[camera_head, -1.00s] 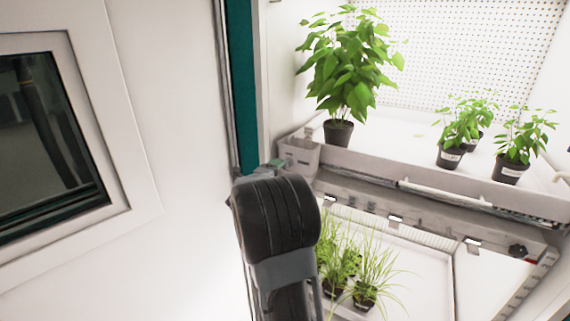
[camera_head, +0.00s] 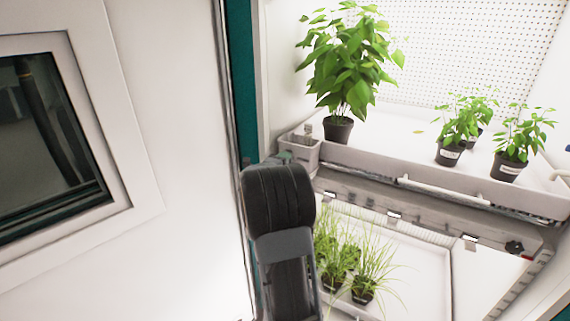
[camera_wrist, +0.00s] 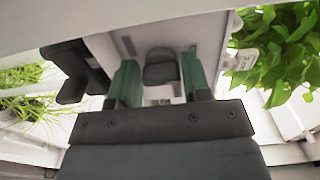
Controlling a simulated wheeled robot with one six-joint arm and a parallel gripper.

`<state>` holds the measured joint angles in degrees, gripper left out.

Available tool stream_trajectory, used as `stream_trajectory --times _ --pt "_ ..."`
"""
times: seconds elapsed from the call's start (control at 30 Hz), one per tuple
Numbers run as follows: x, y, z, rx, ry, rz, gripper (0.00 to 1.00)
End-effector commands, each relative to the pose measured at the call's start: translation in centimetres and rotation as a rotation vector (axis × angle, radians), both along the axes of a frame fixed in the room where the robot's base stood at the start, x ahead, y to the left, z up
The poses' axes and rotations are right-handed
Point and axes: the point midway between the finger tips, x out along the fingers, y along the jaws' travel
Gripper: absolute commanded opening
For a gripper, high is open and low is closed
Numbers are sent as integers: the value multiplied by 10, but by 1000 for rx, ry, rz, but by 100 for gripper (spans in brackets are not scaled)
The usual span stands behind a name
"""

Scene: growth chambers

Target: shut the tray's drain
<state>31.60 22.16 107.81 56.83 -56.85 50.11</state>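The white upper tray (camera_head: 380,167) spans the chamber shelf, with a small pale box (camera_head: 303,150) at its left front corner. My gripper shows in the wrist view (camera_wrist: 158,82) with its two green fingers apart. A dark grey, rounded piece (camera_wrist: 161,68) lies between or just beyond the fingertips, with a pale part below it. It may be the drain's handle; I cannot tell whether the fingers touch it or which way it is set. In the head view my dark wrist hides most of the gripper, and only a bit of green shows beside the box.
A tall leafy plant (camera_head: 345,70) and several smaller pots stand on the upper tray. Grass pots (camera_head: 362,283) stand on the lower tray (camera_head: 425,270). A white panel with a window (camera_head: 50,150) fills the left. A dark knob (camera_head: 514,248) sits at the lower right.

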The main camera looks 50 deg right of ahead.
Motion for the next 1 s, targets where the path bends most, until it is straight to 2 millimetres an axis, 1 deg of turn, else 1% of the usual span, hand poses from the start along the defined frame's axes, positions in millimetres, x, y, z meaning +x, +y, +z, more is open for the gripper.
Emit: stream_trajectory --times 0.03,0.3,0.47,0.67,1.0 --pt "0 0 0 0 0 0 39" --pt "0 0 0 1 1 0 14" --pt "0 0 -1 0 10 0 14" --pt "0 0 -2 -18 80 0 14" --pt "0 0 -2 -86 361 1 14"
